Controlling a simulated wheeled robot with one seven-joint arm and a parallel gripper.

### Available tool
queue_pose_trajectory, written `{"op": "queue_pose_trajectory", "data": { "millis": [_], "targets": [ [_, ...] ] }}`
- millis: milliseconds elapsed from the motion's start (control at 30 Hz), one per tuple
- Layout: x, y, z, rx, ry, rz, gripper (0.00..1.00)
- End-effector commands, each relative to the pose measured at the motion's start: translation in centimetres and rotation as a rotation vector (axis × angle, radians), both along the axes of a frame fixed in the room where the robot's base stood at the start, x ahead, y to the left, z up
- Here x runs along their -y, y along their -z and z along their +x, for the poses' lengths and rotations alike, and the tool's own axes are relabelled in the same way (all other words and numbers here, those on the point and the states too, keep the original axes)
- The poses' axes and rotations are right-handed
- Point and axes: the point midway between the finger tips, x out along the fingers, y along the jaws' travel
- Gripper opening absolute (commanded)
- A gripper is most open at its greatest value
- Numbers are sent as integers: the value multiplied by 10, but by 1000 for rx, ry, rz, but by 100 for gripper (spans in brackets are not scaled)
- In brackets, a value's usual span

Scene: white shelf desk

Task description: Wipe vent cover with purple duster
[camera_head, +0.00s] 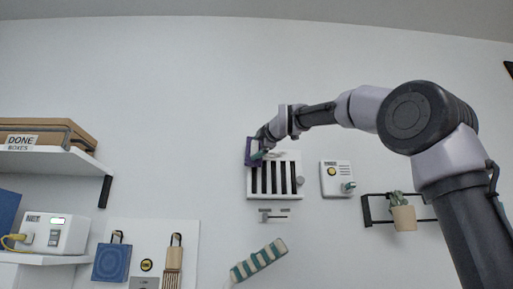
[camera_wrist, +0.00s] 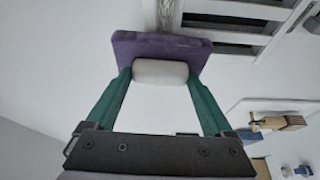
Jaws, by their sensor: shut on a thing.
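The vent cover (camera_head: 274,179) is a white wall panel with dark vertical slots and a round grey knob at its right edge. The purple duster (camera_head: 249,152) is at the vent cover's upper left corner. In the wrist view the duster (camera_wrist: 205,45) is a flat purple pad with a white rounded handle. My gripper (camera_wrist: 160,80) has green fingers shut on that white handle. The slotted vent cover (camera_wrist: 235,22) lies just beyond the pad in the wrist view. I cannot tell whether the pad touches it. My gripper also shows in the head view (camera_head: 262,148), partly hidden by the wrist.
A white wall box (camera_head: 335,179) with a green knob hangs right of the vent. A potted plant (camera_head: 403,214) sits on a black bracket further right. A small grey fixture (camera_head: 272,215) and a striped green object (camera_head: 259,260) are below. Shelves with boxes (camera_head: 45,135) stand left.

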Motion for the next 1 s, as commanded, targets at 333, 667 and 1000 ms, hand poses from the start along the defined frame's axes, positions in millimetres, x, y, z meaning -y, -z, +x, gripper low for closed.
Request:
{"op": "queue_pose_trajectory", "data": {
  "millis": [333,667,1000],
  "targets": [
    [0,0,8,-1,0,0,42],
    [0,0,14,0,0,0,42],
    [11,0,15,0,3,0,42]
  ]
}}
